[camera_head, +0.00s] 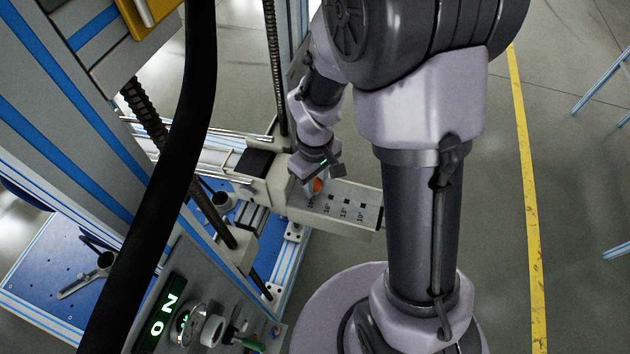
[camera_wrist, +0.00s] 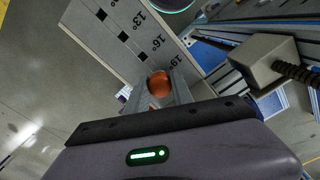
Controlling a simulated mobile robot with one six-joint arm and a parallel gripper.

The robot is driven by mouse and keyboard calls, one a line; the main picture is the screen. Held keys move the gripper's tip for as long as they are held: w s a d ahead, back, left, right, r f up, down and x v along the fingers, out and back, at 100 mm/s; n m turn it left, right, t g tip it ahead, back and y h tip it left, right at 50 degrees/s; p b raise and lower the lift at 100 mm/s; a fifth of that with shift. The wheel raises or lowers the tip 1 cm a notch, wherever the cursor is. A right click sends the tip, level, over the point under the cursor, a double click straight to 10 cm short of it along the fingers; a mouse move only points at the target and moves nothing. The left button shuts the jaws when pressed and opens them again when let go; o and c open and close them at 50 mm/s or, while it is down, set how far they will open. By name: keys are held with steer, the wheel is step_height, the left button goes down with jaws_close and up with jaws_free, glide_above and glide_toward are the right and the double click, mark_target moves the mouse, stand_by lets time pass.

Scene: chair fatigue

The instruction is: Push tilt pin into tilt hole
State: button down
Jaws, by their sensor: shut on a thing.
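The tilt pin shows as an orange round knob (camera_wrist: 158,83) in the wrist view. A small orange patch of the tilt pin (camera_head: 317,186) also shows in the head view, under my wrist. My gripper (camera_wrist: 160,92) is shut on the knob, with its grey fingers on either side. The pale tilt plate (camera_head: 345,208) carries a row of dark holes with angle labels. In the wrist view the plate (camera_wrist: 88,45) shows 13°, 16° and 19°, and the knob is beside the 19° end. The pin's shaft is hidden, so I cannot tell how deep it sits in a hole.
A threaded rod (camera_wrist: 297,72) enters a beige block (camera_wrist: 268,62) right of the gripper. In the head view, a blue-striped frame (camera_head: 80,95) and a black cable (camera_head: 170,200) fill the left. Open floor lies right.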

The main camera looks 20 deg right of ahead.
steer(key=shift+f, duration=0.3)
steer(key=c, duration=1)
jaws_free()
steer(key=shift+c, duration=0.2)
step_height(320, 180, up, 17)
steer(key=p, duration=0.4)
steer(key=shift+r, duration=0.2)
steer(key=s+a+f+m+t+y+b, duration=0.1)
steer(key=s+a+f+m+t+b, duration=0.1)
steer(key=s+b, duration=0.4)
steer(key=s+a+f+m+t+y+b, duration=0.1)
steer(key=s+a+f+m+t+b, duration=0.1)
steer(key=s+m+b, duration=0.4)
step_height(320, 180, down, 3)
steer(key=m+t+b, duration=0.1)
steer(key=b, duration=0.4)
steer(key=shift+s+r+t, duration=0.15)
steer(key=shift+s+t, duration=0.25)
